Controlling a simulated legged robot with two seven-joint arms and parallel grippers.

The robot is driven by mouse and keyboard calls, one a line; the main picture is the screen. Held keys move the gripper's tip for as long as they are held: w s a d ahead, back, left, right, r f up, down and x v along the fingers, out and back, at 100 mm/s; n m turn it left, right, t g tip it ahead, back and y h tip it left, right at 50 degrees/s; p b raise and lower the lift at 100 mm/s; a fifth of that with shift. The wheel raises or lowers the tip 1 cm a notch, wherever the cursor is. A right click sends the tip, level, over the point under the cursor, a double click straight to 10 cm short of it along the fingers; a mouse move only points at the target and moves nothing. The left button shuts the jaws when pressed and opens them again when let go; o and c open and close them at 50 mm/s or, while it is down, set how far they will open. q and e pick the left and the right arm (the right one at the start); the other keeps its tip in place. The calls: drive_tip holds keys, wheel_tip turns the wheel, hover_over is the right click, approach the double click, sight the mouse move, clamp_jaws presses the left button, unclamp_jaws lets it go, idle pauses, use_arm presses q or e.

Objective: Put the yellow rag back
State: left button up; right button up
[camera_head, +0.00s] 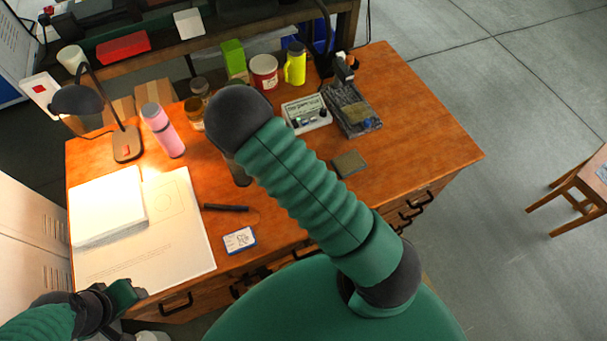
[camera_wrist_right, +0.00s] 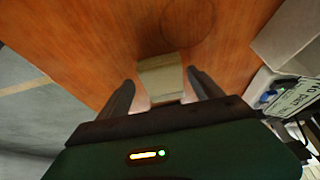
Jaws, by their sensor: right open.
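In the right wrist view, a pale yellowish folded piece (camera_wrist_right: 162,78) appears between the fingertips of my right gripper (camera_wrist_right: 160,92). I cannot tell for sure that both views show the same piece, or whether the fingers touch it. My right gripper is open; in the head view it is hidden behind my forearm. My left gripper (camera_head: 122,296) is at the lower left, by the desk's front edge; its jaw opening is unclear.
The wooden desk (camera_head: 430,140) is clear at its right end.

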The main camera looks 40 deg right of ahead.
drive_tip(key=v, duration=1.2)
drive_tip(key=s+a+r+n+t+y, duration=0.2)
drive_tip(key=s+a+r+n, duration=0.1)
drive_tip(key=n, duration=0.7)
drive_tip(key=s+a+r+n+t+y, duration=0.2)
drive_tip(key=s+a+r+n, duration=0.1)
drive_tip(key=n, duration=0.8)
drive_tip(key=s+a, duration=0.1)
drive_tip(key=a, duration=0.1)
drive_tip(key=shift+a+r+n+y, duration=0.3)
drive_tip(key=shift+a+r, duration=0.05)
drive_tip(key=shift+a, duration=0.05)
